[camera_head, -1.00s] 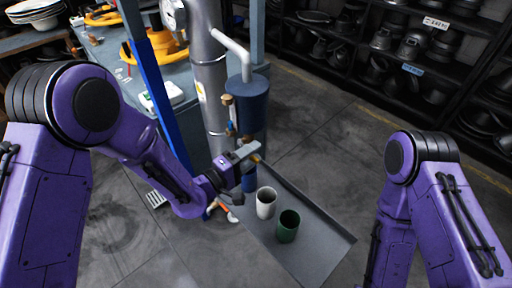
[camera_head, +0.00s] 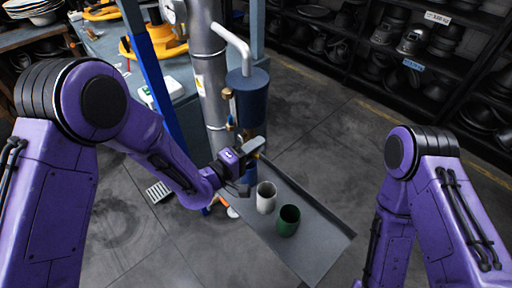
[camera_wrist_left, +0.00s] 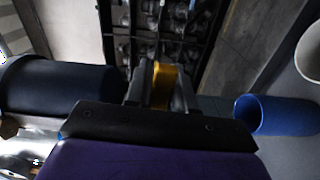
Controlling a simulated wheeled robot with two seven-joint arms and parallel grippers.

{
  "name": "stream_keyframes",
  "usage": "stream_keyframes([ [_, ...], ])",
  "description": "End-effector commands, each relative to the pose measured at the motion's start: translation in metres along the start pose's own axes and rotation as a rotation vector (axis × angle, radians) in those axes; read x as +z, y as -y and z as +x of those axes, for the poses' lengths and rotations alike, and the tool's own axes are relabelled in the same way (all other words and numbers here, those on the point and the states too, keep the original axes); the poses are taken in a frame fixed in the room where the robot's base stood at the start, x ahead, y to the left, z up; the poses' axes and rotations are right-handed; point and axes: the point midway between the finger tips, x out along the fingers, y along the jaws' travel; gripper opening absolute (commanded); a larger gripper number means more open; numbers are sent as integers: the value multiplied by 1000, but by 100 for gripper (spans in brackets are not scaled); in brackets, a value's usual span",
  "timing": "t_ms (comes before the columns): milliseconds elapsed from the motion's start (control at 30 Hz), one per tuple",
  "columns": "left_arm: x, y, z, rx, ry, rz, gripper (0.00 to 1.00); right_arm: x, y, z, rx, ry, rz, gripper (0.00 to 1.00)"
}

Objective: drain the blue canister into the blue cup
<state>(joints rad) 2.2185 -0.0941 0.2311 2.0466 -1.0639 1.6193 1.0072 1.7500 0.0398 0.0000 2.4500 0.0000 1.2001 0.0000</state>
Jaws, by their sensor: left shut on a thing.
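The dark blue canister (camera_head: 247,97) stands upright beside a grey pipe in the head view, with brass fittings on its left side. It also shows in the left wrist view (camera_wrist_left: 65,88), lying sideways in the picture. My left gripper (camera_head: 257,150) is below the canister, shut on a yellow handle (camera_wrist_left: 161,86) seen between its fingers in the wrist view. The blue cup (camera_wrist_left: 275,115) shows in the wrist view beside the gripper. In the head view it is mostly hidden behind the gripper. Liquid flow cannot be made out. My right gripper is out of view.
A white cup (camera_head: 266,199) and a green cup (camera_head: 288,221) stand on the grey tray (camera_head: 318,250), just right of my left gripper. A blue post (camera_head: 160,85) rises beside my left arm.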

Motion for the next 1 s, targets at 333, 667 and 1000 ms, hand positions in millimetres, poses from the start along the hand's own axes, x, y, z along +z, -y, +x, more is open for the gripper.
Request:
stream_keyframes([
  [333,-1,17,0,1,0,244,0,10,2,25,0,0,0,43],
  [667,-6,27,0,0,0,454,0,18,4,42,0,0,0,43],
  [1000,-8,29,0,-1,0,546,0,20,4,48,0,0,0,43],
])
